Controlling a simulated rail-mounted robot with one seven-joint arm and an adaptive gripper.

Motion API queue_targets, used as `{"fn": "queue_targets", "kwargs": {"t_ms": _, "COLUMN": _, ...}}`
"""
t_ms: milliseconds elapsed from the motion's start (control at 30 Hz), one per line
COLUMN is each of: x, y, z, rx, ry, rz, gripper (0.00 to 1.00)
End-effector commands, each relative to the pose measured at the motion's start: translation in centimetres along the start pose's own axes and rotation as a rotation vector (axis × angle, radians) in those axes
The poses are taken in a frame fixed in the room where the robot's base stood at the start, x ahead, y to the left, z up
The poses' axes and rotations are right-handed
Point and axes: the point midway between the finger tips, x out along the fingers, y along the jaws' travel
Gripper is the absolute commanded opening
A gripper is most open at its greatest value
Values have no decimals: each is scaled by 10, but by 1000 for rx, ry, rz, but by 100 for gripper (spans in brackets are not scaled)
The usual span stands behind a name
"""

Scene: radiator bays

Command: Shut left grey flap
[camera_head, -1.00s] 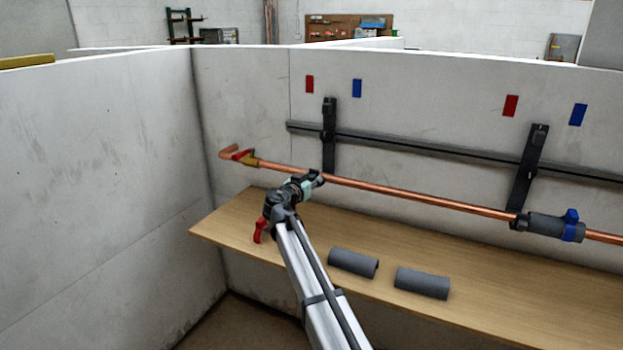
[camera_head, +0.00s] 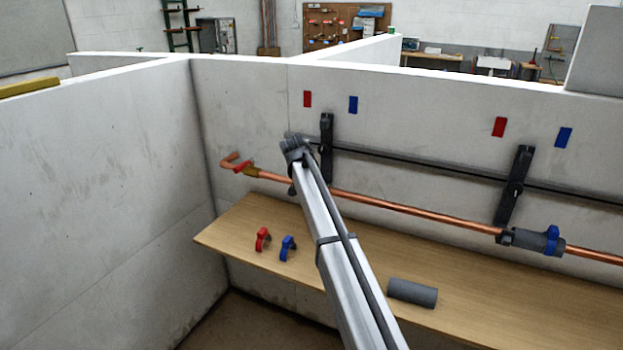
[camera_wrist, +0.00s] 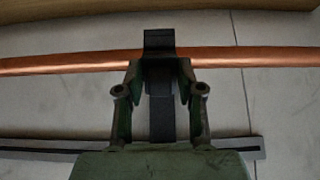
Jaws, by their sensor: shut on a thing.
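The left dark grey bracket (camera_head: 326,140) stands on the back wall, with its lower part hidden by my arm in the head view. In the wrist view, its dark grey flap (camera_wrist: 159,40) lies across the front of the copper pipe (camera_wrist: 70,63). My gripper (camera_wrist: 160,68) has one finger on each side of the dark piece and is shut on it at the pipe. The copper pipe also shows in the head view (camera_head: 410,209). I cannot tell whether the flap is fully latched. The fingers are not clearly visible in the head view.
A red clip (camera_head: 262,239) and a blue clip (camera_head: 287,248) stand on the wooden shelf (camera_head: 235,233), near a grey foam sleeve (camera_head: 412,292). A dark rail (camera_head: 430,171) runs along the wall.

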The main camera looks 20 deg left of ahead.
Motion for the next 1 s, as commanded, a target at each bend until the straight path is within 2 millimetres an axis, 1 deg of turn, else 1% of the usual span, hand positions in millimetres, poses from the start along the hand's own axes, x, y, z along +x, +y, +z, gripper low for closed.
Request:
{"fn": "queue_targets", "kwargs": {"t_ms": 33, "x": -2, "y": -2, "z": -9, "rx": 2, "ry": -41, "rz": 1, "gripper": 2}}
{"fn": "queue_targets", "kwargs": {"t_ms": 200, "x": 1, "y": -2, "z": -12, "rx": 1, "ry": -177, "rz": 1, "gripper": 2}}
{"fn": "queue_targets", "kwargs": {"t_ms": 433, "x": 5, "y": -1, "z": -15, "rx": 2, "ry": -307, "rz": 1, "gripper": 2}}
{"fn": "queue_targets", "kwargs": {"t_ms": 700, "x": 7, "y": 0, "z": -14, "rx": 1, "ry": -375, "rz": 0, "gripper": 2}}
{"fn": "queue_targets", "kwargs": {"t_ms": 1000, "x": 7, "y": 0, "z": -13, "rx": 1, "ry": -384, "rz": 1, "gripper": 2}}
